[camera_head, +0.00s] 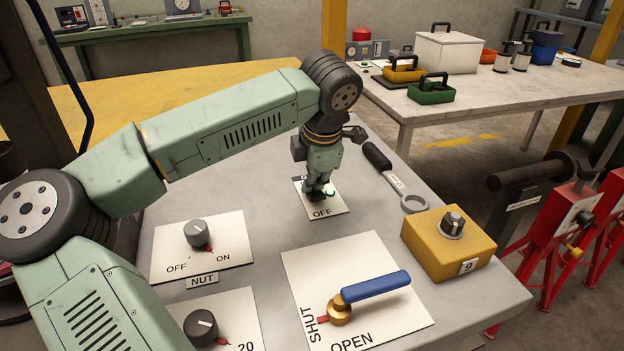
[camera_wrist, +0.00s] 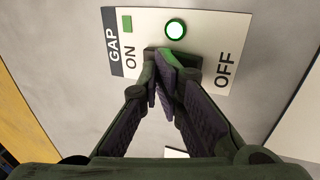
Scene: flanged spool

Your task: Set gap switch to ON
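The gap switch plate (camera_wrist: 205,25) is white, with GAP, ON and OFF printed on it. It also shows in the head view (camera_head: 333,206), partly hidden behind my gripper. In the wrist view a green lamp (camera_wrist: 175,30) on it is lit, and a green square (camera_wrist: 127,23) sits by ON. The dark switch body (camera_wrist: 194,64) lies between the ON and OFF ends, mostly covered by my fingers. My gripper (camera_wrist: 163,66) points down at it, fingertips together and at or very near the switch. I cannot tell whether anything is between them, or the switch's position.
The nut knob (camera_head: 198,232) stands on a plate at left.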

